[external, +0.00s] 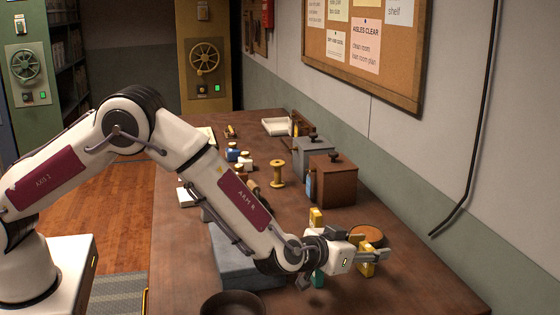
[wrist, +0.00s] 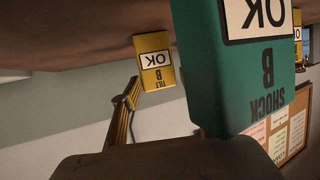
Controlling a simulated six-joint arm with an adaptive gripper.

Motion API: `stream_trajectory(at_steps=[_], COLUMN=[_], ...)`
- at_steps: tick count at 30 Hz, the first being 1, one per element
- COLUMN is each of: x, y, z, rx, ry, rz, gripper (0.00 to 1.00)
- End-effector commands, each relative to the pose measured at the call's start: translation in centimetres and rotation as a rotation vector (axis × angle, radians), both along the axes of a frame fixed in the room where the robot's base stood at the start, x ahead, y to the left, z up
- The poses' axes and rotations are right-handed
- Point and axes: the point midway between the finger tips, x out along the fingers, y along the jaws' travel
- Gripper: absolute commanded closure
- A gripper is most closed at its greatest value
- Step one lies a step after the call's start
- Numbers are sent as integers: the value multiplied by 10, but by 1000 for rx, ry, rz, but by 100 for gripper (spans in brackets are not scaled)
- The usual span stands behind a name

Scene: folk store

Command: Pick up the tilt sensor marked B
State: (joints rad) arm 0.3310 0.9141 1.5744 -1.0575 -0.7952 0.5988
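The tilt sensor marked B is a small yellow block with a white OK label in the wrist view (wrist: 155,61), where its print reads upside down. It seems to be the yellow block by my fingers in the external view (external: 367,269), partly covered by a finger. My gripper (external: 366,244) points right, low over the table; its fingers look apart. I cannot tell whether they touch the yellow block. A green block marked SHOCK B (wrist: 255,85) fills much of the wrist view, very close to the camera. It shows below my wrist in the external view (external: 318,279).
Another yellow block (external: 316,217) stands left of my gripper. A round brown-topped item (external: 367,235) is just behind it. A brown box (external: 332,181), a grey box (external: 312,156) and a spool (external: 277,173) stand farther back. A dark bowl (external: 233,304) is at the front.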

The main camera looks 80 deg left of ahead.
Motion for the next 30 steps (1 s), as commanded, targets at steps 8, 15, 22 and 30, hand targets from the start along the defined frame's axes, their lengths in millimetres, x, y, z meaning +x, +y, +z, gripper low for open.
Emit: stream_trajectory(at_steps=[8,15,22,30], x=[0,0,0,0], y=[0,0,0,0], z=[0,2,18,54], rx=[0,0,-1,-2], ry=[0,-1,-3,-4], rz=[0,0,0,0], gripper=[90,90,90,90])
